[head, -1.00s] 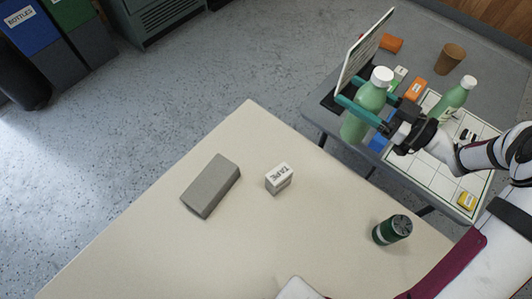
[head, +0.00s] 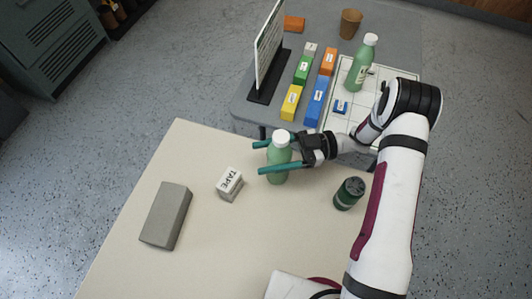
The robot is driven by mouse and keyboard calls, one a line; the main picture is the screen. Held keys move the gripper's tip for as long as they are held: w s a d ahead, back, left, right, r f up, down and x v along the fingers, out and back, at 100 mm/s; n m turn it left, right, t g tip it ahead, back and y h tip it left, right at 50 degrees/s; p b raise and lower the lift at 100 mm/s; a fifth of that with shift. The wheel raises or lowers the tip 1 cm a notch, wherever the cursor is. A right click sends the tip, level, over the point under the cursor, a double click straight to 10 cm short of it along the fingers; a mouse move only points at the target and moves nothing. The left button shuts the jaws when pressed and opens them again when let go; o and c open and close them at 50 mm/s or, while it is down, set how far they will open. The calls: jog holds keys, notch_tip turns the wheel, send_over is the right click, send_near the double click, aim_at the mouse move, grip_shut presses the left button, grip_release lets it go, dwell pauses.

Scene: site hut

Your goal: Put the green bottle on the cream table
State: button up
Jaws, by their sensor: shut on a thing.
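A light green bottle (head: 278,162) with a white cap is upright between the teal fingers of my gripper (head: 257,157). My gripper is shut on it. The bottle is over the far right part of the cream table (head: 215,255); I cannot tell whether its base touches the top. A second, similar green bottle (head: 358,72) with a white cap stands on the grey table behind.
On the cream table are a grey block (head: 166,215), a white TAPE box (head: 229,184) and a dark green can (head: 349,193). The grey table (head: 320,25) holds several coloured boxes, an upright sign (head: 269,48) and a brown cup (head: 350,23). The cream table's front left is bare.

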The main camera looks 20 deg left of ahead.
jog(key=shift+f, duration=0.1)
jog(key=o, duration=1.3)
jog(key=shift+o, duration=0.2)
